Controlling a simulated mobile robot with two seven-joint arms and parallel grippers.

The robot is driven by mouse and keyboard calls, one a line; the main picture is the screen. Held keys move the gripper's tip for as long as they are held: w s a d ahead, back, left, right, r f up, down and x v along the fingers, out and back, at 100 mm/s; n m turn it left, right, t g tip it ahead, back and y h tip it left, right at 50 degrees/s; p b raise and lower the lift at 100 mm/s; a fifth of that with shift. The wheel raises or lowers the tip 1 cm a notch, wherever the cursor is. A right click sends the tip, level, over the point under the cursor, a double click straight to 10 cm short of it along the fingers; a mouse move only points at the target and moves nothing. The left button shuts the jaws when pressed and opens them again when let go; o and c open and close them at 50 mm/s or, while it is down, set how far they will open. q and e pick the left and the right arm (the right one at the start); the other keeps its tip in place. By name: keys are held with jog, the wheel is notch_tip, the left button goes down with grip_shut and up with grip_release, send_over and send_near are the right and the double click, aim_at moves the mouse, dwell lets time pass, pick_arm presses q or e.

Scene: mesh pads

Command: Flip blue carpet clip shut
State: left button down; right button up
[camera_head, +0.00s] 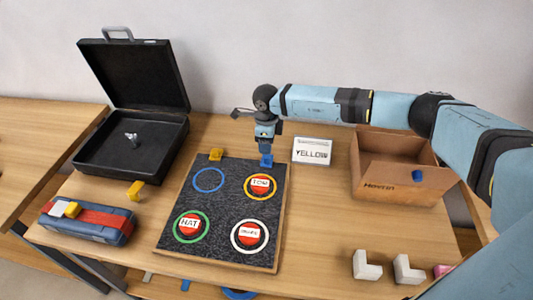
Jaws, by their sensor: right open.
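The blue carpet clip (266,161) sits at the back right edge of the dark carpet board (221,210). A yellow clip (216,154) sits on the same back edge, further left. My right gripper (266,147) points down directly above the blue clip. It is open, with its fingertips at or just over the clip; I cannot tell whether they touch. The gripper partly hides the clip's upper part, and the view is too small to show how far the clip is folded. My left gripper is not in view.
The carpet bears a blue ring (209,180) and several red discs in coloured rings. A YELLOW sign (312,151) and a cardboard box (395,182) stand right. An open black case (130,145) and a blue pouch (87,221) lie left. White blocks (367,266) lie front right.

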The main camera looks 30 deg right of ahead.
aim_at(266, 157)
notch_tip(266, 157, up, 7)
jog(key=shift+b, duration=0.3)
jog(key=shift+a, duration=0.15)
